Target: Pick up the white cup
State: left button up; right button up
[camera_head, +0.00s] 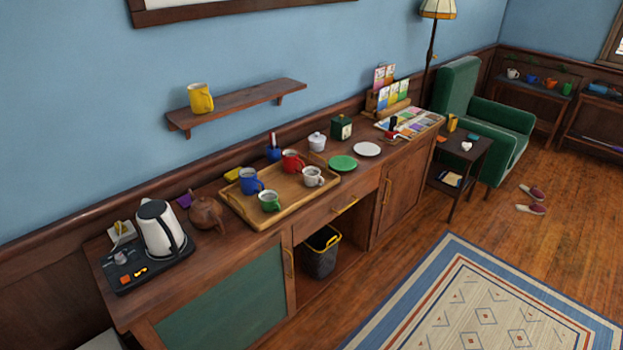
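A white cup (311,177) stands upright at the right end of a wooden tray (258,218) on the sideboard. A red cup (290,163) is just behind it to the left. A green cup (269,201) and a blue cup (248,183) stand farther left on the same tray. Another small white cup (513,73) stands on a low dark shelf at the far right back. Neither of my grippers shows in the head view.
A kettle (158,226) on a black base and a brown teapot (205,213) stand left of the tray. A green plate (343,162), a white plate (367,149) and a lidded white pot (317,141) are near its right end. A wall shelf (250,101) holds a yellow cup (200,98). Floor is open in front.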

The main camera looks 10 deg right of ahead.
aim_at(314, 179)
jog(key=u, duration=0.5)
jog(key=i+l+u, duration=0.25)
jog(key=l+u, duration=0.2)
jog(key=l, duration=0.2)
jog(key=i+l+u, duration=0.1)
jog(key=l+u, duration=0.3)
jog(key=l, duration=0.45)
jog(key=i+l+u, duration=0.1)
jog(key=l, duration=0.5)
jog(key=i+l, duration=0.1)
jog(key=l, duration=1.35)
jog(key=i+l+u, duration=0.1)
jog(key=l, duration=0.65)
